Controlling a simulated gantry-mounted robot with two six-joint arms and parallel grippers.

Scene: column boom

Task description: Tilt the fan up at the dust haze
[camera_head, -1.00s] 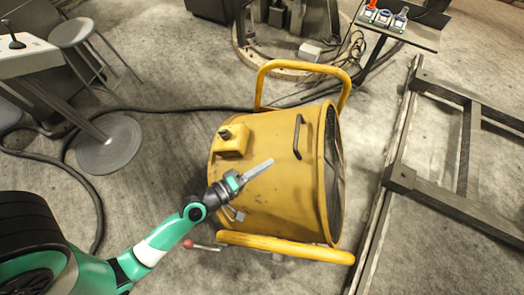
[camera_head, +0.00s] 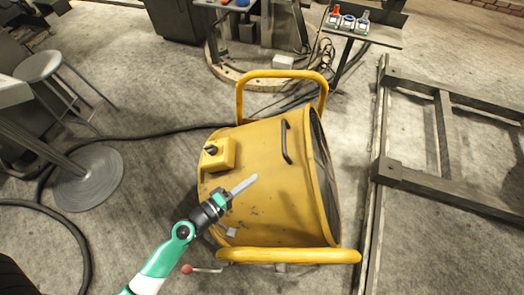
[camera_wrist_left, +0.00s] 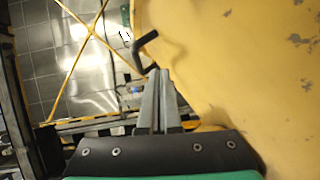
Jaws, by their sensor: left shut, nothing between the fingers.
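The fan (camera_head: 265,205) is a large yellow drum between two yellow tube bars on the concrete floor. Its dark grille (camera_head: 322,165) faces right. A black handle (camera_head: 285,142) is on the drum's top, and a lever with a red knob (camera_head: 187,269) sticks out at its lower left. My left gripper (camera_head: 254,178) is shut and empty, in front of or over the drum's left part, below the handle in the picture. In the left wrist view the shut fingers (camera_wrist_left: 160,72) point beside the yellow drum (camera_wrist_left: 230,60), just below a black handle (camera_wrist_left: 147,48). I cannot make out dust haze.
A dark metal frame (camera_head: 420,180) lies to the right. A stool (camera_head: 40,68) and a round table base (camera_head: 90,178) stand left. A black cable (camera_head: 130,137) runs behind the fan. A small table (camera_head: 375,36) holds items at the back.

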